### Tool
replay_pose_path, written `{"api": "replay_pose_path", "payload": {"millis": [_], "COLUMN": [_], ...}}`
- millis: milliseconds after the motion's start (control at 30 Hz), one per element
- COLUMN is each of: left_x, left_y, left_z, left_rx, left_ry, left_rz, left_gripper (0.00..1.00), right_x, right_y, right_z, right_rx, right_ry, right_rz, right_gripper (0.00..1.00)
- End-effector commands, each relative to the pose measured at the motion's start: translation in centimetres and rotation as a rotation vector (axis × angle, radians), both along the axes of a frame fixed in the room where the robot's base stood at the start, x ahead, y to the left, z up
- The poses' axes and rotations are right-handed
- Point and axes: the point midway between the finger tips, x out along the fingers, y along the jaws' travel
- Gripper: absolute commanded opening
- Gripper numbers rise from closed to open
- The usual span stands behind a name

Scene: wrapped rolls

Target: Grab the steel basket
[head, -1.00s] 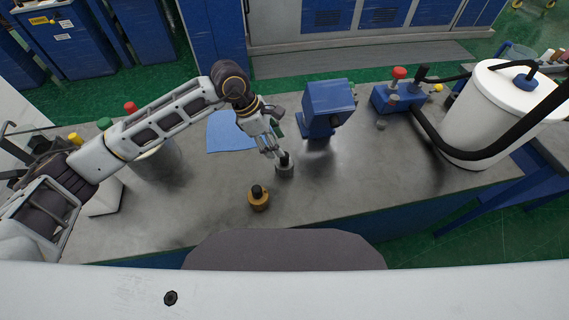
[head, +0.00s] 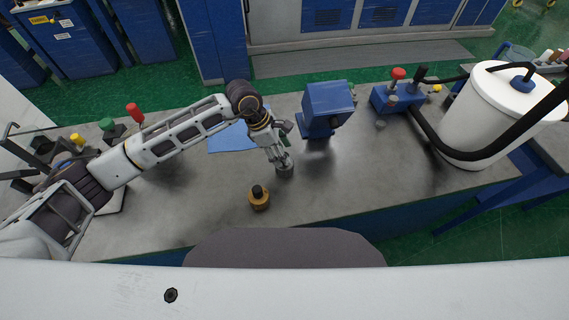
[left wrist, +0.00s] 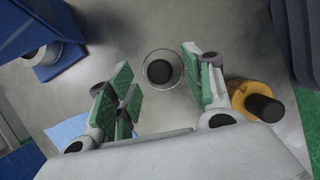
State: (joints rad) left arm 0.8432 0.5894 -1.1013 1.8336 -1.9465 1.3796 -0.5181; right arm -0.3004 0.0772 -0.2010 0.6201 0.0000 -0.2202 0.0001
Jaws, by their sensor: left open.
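A small round steel piece with a black knob (head: 285,173) stands on the grey bench; it best fits the steel basket. In the left wrist view its rim (left wrist: 145,61) circles the dark knob. My left gripper (head: 281,162) is right above it, pointing down, and partly hides it. In the left wrist view the green-padded fingers of my left gripper (left wrist: 158,68) are spread apart, one on each side of the piece. I cannot tell whether they touch it. My right gripper is not in view.
A brass piece with a black knob (head: 259,199) stands close by, nearer the bench's front edge. A blue box-shaped device (head: 328,105) stands behind, right of a blue mat (head: 228,139). A white canister (head: 490,120) with a black hose fills the right end. Bench space between is clear.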

Motion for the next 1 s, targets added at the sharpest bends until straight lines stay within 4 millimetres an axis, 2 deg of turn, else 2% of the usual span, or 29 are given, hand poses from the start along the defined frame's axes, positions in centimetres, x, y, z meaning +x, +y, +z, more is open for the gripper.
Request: {"api": "replay_pose_path", "payload": {"millis": [300,767,867,1000], "left_x": [0.0,0.1,0.1,0.1], "left_y": [-1.2,-1.2,-1.1,-1.1], "left_z": [-2.5,-2.7,-2.6,-2.6], "left_rx": [0.000,0.000,0.000,0.000], "left_ry": [0.002,0.001,0.001,0.001], "left_rz": [-0.002,0.000,0.000,0.000], "left_gripper": [0.51,0.51,0.42,0.24], "right_x": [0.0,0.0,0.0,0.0], "right_y": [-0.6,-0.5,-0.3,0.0], "right_z": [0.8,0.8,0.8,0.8], "right_rx": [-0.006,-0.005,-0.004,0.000], "right_ry": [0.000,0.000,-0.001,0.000], "right_rz": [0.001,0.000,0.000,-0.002], "right_gripper": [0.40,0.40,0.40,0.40]}}
